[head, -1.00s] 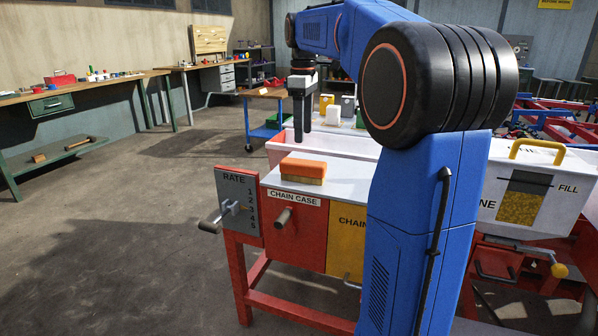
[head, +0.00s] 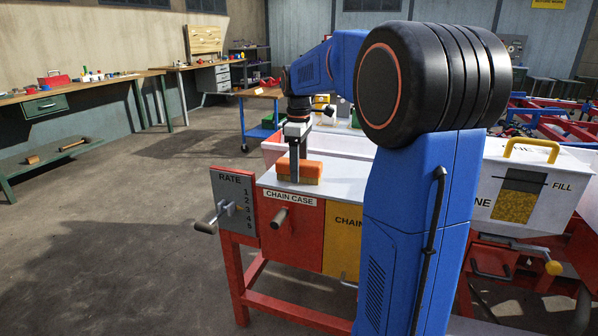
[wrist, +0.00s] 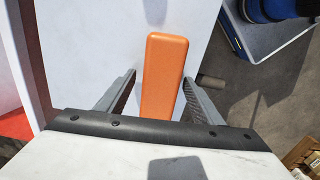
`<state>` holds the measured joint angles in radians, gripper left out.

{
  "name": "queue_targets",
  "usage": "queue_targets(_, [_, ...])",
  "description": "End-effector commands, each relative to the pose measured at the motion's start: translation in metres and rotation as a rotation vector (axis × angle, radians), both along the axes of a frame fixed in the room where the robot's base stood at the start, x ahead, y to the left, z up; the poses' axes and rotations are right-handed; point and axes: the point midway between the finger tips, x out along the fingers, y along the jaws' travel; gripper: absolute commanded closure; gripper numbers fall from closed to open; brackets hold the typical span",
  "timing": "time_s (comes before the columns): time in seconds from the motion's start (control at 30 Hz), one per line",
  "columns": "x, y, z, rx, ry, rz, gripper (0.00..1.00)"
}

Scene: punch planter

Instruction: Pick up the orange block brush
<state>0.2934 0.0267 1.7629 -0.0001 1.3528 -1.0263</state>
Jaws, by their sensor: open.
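The orange block brush (head: 309,172) lies on the white top of the chain case, its orange back up and its tan bristle side down. My gripper (head: 300,172) points down at it, and one finger covers part of the brush in the head view. In the wrist view the brush (wrist: 163,75) runs lengthwise between the two open fingers (wrist: 163,92). There is a gap on each side of it, and neither finger appears to touch it. The brush's near end is hidden behind the gripper body.
The white top (head: 340,190) is otherwise clear around the brush. A grey RATE plate (head: 235,200) with a lever stands at its left end. A long white hopper (head: 275,150) rises behind it. A white box with a yellow handle (head: 530,150) is at the right.

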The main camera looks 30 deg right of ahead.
Motion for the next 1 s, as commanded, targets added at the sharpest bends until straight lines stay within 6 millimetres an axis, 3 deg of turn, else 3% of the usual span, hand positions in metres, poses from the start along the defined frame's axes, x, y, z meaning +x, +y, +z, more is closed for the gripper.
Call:
queue_targets(0.37, [0.000,0.000,-0.009,0.000,0.000,0.000,0.41])
queue_targets(0.5, [0.000,0.000,-0.009,-0.001,-0.001,0.000,0.75])
queue_targets(0.57, [0.000,0.000,-0.009,-0.001,-0.001,0.000,0.86])
queue_targets(0.83, [0.000,0.000,-0.007,0.000,-0.001,0.000,0.86])
queue_targets(1.0, [0.000,0.000,0.009,-0.001,-0.003,0.000,0.86])
